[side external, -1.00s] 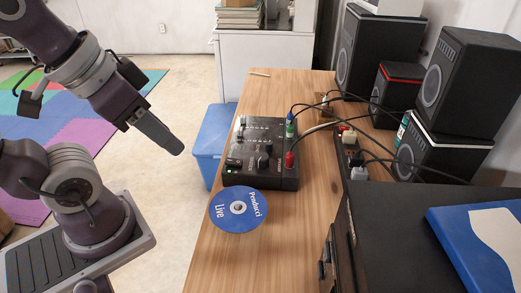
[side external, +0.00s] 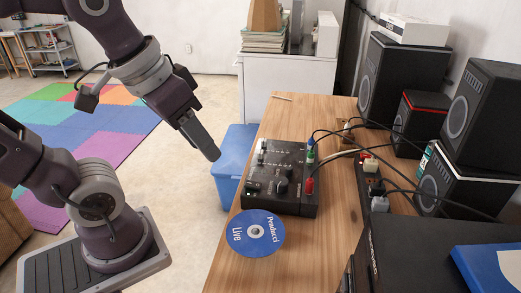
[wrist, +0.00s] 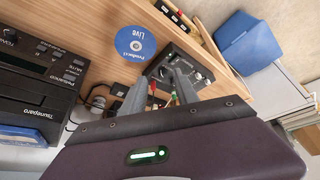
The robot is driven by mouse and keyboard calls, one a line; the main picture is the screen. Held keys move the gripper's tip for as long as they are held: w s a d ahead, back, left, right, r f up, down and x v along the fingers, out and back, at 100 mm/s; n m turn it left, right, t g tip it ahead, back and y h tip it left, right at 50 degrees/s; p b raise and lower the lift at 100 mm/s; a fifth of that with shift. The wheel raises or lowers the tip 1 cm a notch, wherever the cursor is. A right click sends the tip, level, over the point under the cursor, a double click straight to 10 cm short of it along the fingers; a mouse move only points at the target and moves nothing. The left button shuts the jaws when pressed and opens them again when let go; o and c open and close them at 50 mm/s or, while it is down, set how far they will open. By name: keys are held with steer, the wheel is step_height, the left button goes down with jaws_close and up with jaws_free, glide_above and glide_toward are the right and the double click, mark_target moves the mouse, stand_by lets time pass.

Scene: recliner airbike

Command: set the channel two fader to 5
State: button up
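The black mixer (side external: 280,195) lies on the wooden table, with small sliders, dark knobs and cables plugged in along its right side. A pale slider cap (side external: 262,146) shows near its far left corner; I cannot tell which slider is channel two or read its scale. My gripper (side external: 215,153) hangs in the air left of the mixer, apart from it. In the wrist view, the two grey fingers (wrist: 161,78) stand apart with nothing seen between them, and partly cover the mixer (wrist: 200,72).
A blue disc (side external: 257,238) lies on the table at the mixer's near side. A blue bin (side external: 228,170) stands left of the table. Speakers (side external: 392,80), cables and a black device (side external: 425,255) crowd the right.

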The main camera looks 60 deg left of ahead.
steer(key=w+a+n+g, duration=0.2)
steer(key=w+a+n, duration=0.2)
steer(key=w, duration=0.7)
steer(key=n+g, duration=0.3)
steer(key=n, duration=0.1)
glide_above(261, 151)
steer(key=f, duration=0.9)
steer(key=shift+s+d+f, duration=0.15)
steer(key=shift+s+f, duration=0.05)
steer(key=shift+f, duration=0.2)
step_height(261, 151, down, 7)
steer(key=shift+w+r, duration=0.1)
steer(key=shift+r, duration=0.1)
steer(key=shift+f, duration=0.4)
steer(key=shift+c, duration=0.3)
jaws_close()
